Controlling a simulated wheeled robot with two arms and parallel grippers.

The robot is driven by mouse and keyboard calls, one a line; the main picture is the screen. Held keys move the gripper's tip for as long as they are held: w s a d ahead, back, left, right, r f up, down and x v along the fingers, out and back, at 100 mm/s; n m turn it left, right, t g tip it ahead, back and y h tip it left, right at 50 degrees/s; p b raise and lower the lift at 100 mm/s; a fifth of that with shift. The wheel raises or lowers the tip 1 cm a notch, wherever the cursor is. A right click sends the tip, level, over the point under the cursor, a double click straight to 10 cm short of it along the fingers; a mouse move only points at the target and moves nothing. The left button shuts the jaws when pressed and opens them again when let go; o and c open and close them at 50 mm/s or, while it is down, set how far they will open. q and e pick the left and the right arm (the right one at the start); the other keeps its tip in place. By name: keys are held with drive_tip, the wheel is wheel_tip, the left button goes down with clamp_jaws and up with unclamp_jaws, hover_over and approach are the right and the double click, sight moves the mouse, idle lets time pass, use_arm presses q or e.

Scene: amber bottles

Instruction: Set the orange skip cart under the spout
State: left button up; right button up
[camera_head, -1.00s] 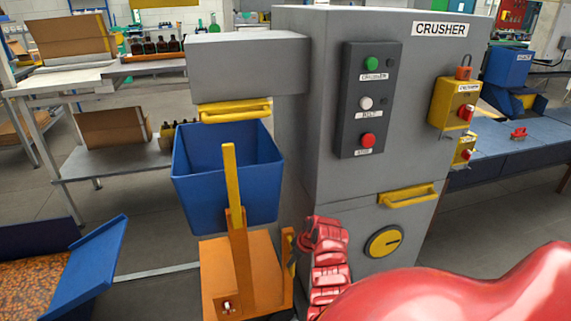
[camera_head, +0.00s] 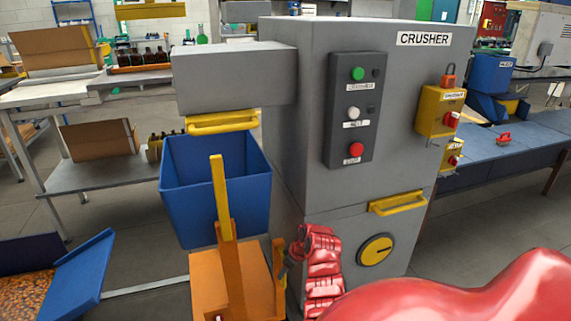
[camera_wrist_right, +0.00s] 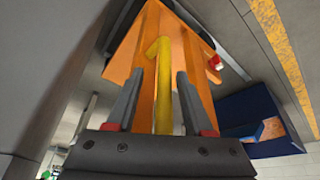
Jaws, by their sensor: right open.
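The orange skip cart (camera_head: 204,284) stands on the floor beside the crusher, carrying a blue bin (camera_head: 212,205). A yellow lever (camera_head: 220,195) rises at its front. In the head view, the grey spout box (camera_head: 235,78) with its yellow lip (camera_head: 222,122) is above the bin's back rim; I cannot tell how well they line up in depth. My right gripper (camera_head: 288,263) is at the cart's right orange post, partly hidden by my red arm. In the wrist view the right gripper (camera_wrist_right: 160,72) is open, with orange cart parts and a yellow bar (camera_wrist_right: 162,95) between its fingers.
The grey crusher (camera_head: 300,110) stands close behind and right of the cart. A blue tray (camera_head: 80,268) of orange-brown pieces is at the lower left. A shelf table (camera_head: 75,95) stands behind it, and a blue bench (camera_head: 490,150) is at the right. Some floor between tray and cart is clear.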

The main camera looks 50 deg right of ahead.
drive_tip(key=p+v, duration=0.2)
drive_tip(key=v, duration=1.4)
drive_tip(key=shift+r, duration=0.25)
